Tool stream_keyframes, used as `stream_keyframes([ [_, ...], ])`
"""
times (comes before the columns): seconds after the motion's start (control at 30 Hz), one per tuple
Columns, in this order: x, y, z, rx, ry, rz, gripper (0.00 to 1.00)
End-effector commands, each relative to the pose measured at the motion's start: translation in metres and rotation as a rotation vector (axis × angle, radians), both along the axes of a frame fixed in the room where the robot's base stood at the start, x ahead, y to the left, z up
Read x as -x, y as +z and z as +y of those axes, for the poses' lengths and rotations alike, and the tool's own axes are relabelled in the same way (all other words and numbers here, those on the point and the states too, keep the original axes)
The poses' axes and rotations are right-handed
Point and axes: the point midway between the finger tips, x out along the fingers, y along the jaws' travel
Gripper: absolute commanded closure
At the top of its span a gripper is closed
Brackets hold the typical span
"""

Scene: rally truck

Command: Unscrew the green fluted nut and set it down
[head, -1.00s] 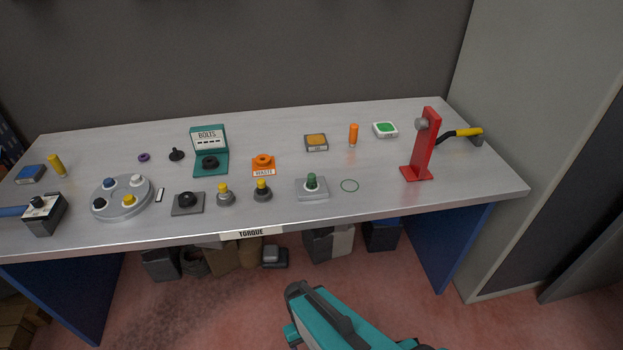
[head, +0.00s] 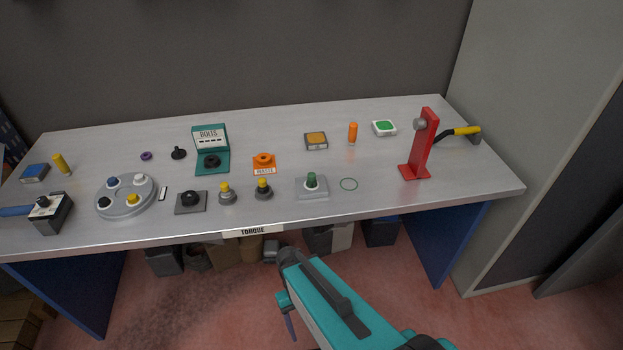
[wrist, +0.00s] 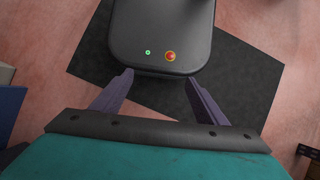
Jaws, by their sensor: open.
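The green fluted nut (head: 311,181) sits upright on a grey square base (head: 313,194) near the front of the bench, right of the middle. A thin green ring outline (head: 349,184) is marked on the bench just right of it. My gripper is open and empty in the wrist view (wrist: 157,84), its two dark fingers spread above the floor. In the head view my teal arm is low in front of the bench, well below and apart from the nut.
A red stand (head: 420,145) rises on the bench's right. Two yellow-topped knobs (head: 227,192) (head: 263,188) stand left of the nut. A grey disc with coloured knobs (head: 126,198) is farther left. An orange cylinder (head: 353,134) stands behind. Bare bench surrounds the green ring.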

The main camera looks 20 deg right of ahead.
Motion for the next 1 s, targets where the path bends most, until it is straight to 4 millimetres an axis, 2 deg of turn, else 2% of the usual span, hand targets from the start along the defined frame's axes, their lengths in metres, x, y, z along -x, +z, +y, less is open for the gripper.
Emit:
stream_keyframes([
  [0.23,0.0,0.0,0.0,0.0,0.0,0.0,0.33],
  [0.37,0.001,-0.003,0.0,0.0,0.0,0.001,0.55],
  [0.47,0.006,-0.012,0.0,0.0,0.0,0.003,0.55],
  [0.57,0.013,-0.028,0.0,0.0,0.0,0.003,0.55],
  [0.8,0.042,-0.084,0.0,0.001,-0.001,0.005,0.55],
  [1.0,0.062,-0.115,0.0,0.001,-0.001,0.003,0.55],
])
